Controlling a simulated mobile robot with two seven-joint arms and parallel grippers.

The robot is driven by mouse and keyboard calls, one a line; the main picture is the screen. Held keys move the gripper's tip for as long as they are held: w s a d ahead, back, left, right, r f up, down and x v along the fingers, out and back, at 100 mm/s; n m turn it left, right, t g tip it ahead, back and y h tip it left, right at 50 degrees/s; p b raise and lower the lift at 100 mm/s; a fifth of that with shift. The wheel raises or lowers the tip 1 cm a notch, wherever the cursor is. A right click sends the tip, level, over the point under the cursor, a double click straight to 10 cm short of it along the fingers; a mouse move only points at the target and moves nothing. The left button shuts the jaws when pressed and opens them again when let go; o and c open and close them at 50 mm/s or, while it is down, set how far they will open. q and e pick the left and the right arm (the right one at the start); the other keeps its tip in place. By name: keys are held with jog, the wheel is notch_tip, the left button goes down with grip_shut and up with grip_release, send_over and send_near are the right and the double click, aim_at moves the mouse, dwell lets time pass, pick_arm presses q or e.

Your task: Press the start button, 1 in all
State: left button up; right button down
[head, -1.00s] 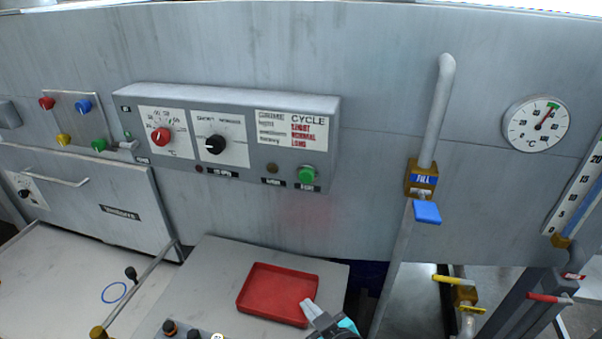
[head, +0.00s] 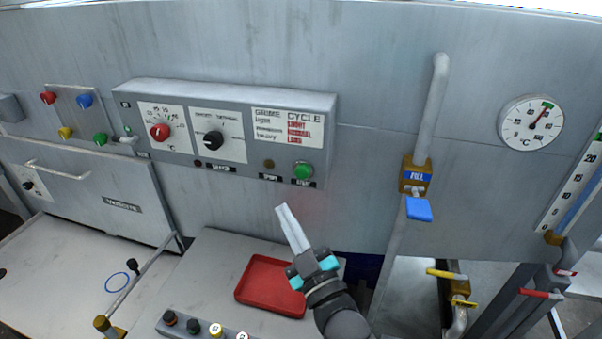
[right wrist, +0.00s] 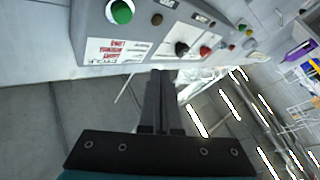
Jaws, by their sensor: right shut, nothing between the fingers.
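The green start button (head: 303,171) sits at the lower right of the grey control panel (head: 240,181), below the cycle label. Its label is too blurred to read with certainty. The green button also shows in the right wrist view (right wrist: 122,12), at the upper left. My right gripper (head: 283,208) is shut and empty, its fingers pointing up toward the panel. In the head view its tips are below and slightly left of the button, apart from it. In the right wrist view the shut fingers (right wrist: 160,75) reach up near the panel. My left gripper is not in view.
A red tray (head: 262,292) lies on the ledge behind my right gripper. A red knob (head: 160,132) and a black knob (head: 213,141) are on the panel. A pipe with a blue fill lever (head: 419,209) stands to the right. The wall between panel and ledge is clear.

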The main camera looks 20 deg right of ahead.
jog(key=b, duration=0.3)
send_near(296, 172)
jog(key=w+a+r, duration=0.2)
jog(key=w+a, duration=0.1)
jog(key=w, duration=0.1)
jog(key=shift+w+d, duration=0.3)
jog(key=shift+d, duration=0.2)
jog(key=shift+w, duration=0.15)
dwell(1.4)
jog(key=shift+w+d, duration=0.2)
jog(key=shift+w+d+b, duration=0.3)
jog(key=shift+w+b, duration=0.1)
dwell(0.8)
jog(key=shift+s+a, duration=0.1)
jog(key=shift+s, duration=0.05)
jog(key=shift+s+a+p, duration=0.4)
jog(key=shift+s+p, duration=0.2)
